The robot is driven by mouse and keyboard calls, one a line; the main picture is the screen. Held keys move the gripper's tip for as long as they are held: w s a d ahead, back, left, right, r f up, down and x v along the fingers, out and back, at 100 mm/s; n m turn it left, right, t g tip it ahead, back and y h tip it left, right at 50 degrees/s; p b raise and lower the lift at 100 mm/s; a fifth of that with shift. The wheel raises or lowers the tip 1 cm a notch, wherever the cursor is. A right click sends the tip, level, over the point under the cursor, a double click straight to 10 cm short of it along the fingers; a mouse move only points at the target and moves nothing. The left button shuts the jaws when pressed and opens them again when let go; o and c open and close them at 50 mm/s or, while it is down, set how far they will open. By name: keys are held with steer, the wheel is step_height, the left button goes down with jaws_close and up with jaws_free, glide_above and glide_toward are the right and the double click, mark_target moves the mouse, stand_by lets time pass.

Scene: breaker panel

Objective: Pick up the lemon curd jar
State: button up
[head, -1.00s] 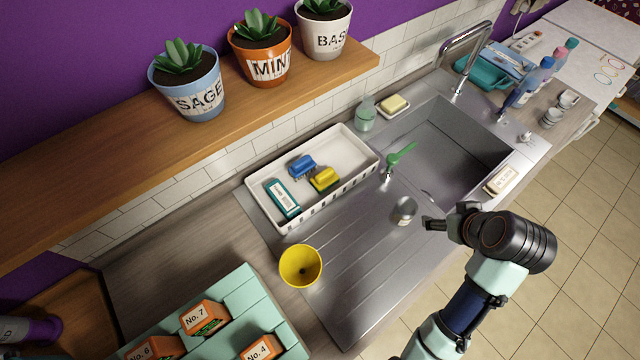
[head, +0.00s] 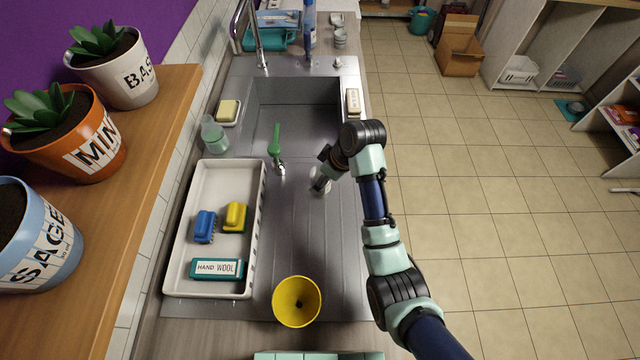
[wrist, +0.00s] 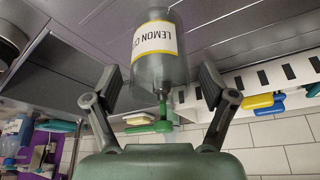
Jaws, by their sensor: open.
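The lemon curd jar (wrist: 158,62) is a grey jar with a white and yellow label, and part of the words "LEMON C" shows. In the wrist view it stands between the two spread fingers of my gripper (wrist: 160,88), with a visible gap on each side. In the head view the jar (head: 321,187) stands on the ribbed metal drainboard, partly hidden by my gripper (head: 319,176). My gripper is open and holds nothing.
A green-handled fitting (head: 275,147) stands left of the jar near the sink (head: 300,115). A white tray (head: 182,235) with brushes and a box lies further left. A yellow cup-like container (head: 297,301) stands nearer the front. The drainboard between them is clear.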

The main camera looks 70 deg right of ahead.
steer(key=shift+x, duration=0.9)
steer(key=shift+r, duration=0.1)
steer(key=c, duration=1.4)
step_height(320, 180, up, 20)
steer(key=p, duration=1)
